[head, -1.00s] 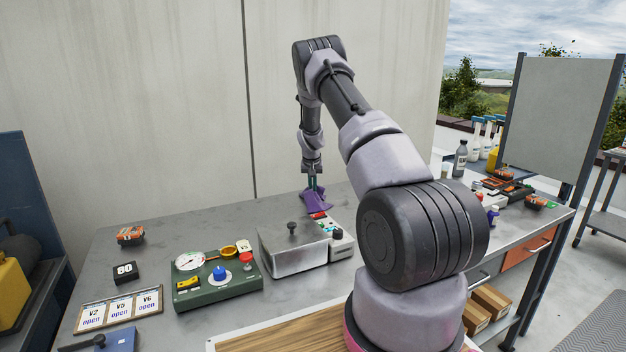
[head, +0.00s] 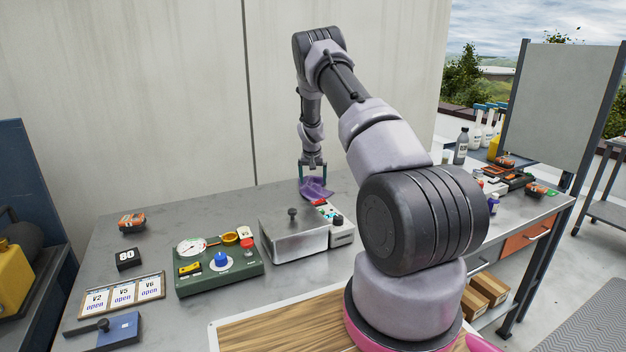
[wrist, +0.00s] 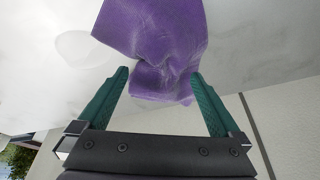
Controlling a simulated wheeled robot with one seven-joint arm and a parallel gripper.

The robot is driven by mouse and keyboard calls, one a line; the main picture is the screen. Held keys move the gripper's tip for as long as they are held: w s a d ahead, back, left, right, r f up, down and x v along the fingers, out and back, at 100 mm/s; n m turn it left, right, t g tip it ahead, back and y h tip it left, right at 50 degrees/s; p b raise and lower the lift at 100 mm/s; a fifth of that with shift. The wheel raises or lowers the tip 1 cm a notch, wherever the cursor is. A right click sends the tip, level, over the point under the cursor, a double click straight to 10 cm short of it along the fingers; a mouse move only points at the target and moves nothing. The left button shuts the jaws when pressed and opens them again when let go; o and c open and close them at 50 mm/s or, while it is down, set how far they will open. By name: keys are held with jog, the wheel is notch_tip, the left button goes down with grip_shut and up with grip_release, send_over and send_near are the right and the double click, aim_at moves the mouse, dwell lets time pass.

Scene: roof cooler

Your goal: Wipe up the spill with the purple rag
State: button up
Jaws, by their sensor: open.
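The purple rag (head: 316,187) lies crumpled on the grey bench top, behind the metal box with the black knob. It also shows in the wrist view (wrist: 155,50), with a bunched part between my fingertips. My gripper (head: 312,172) points down at the rag; in the wrist view my gripper (wrist: 160,82) has its two green fingers spread wide, with gaps on both sides of the rag. A faint round wet-looking patch, perhaps the spill (wrist: 85,47), shows on the bench to the left of the rag in the wrist view.
The metal box (head: 292,240) stands close in front of the rag. A green panel (head: 218,272) with a gauge and knobs is left of it. Bottles (head: 461,146) and other items stand at the far right. The bench's back left is mostly clear, with the wall behind.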

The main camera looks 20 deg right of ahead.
jog(key=shift+f, duration=0.1)
jog(key=shift+f, duration=1)
grip_shut()
jog(key=shift+r, duration=0.55)
